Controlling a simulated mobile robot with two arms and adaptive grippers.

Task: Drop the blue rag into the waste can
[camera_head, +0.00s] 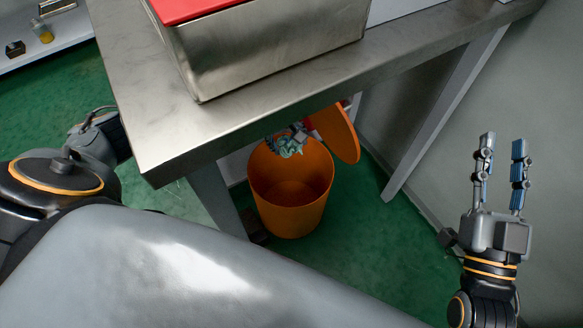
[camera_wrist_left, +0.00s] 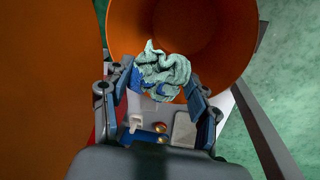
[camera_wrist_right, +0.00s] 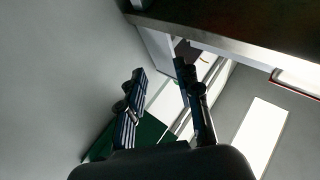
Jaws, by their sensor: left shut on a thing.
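The blue rag (camera_head: 287,148) is a crumpled pale blue-green cloth at the rim of the orange waste can (camera_head: 290,205), under the metal table. In the left wrist view the rag (camera_wrist_left: 163,72) sits between the fingertips of my left gripper (camera_wrist_left: 155,88), which is shut on it, with the can's open mouth (camera_wrist_left: 215,25) beyond. In the head view my left gripper (camera_head: 299,133) is mostly hidden by the table edge. The can's round orange lid (camera_head: 337,132) stands tilted open at its right. My right gripper (camera_head: 499,165) is open and empty, raised right of the table.
The metal table (camera_head: 140,95) overhangs the can and carries a steel bin (camera_head: 265,50) with a red top. A table leg (camera_head: 445,110) stands right of the can, near the grey wall (camera_head: 540,80). A white shelf (camera_head: 60,45) is at the far left.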

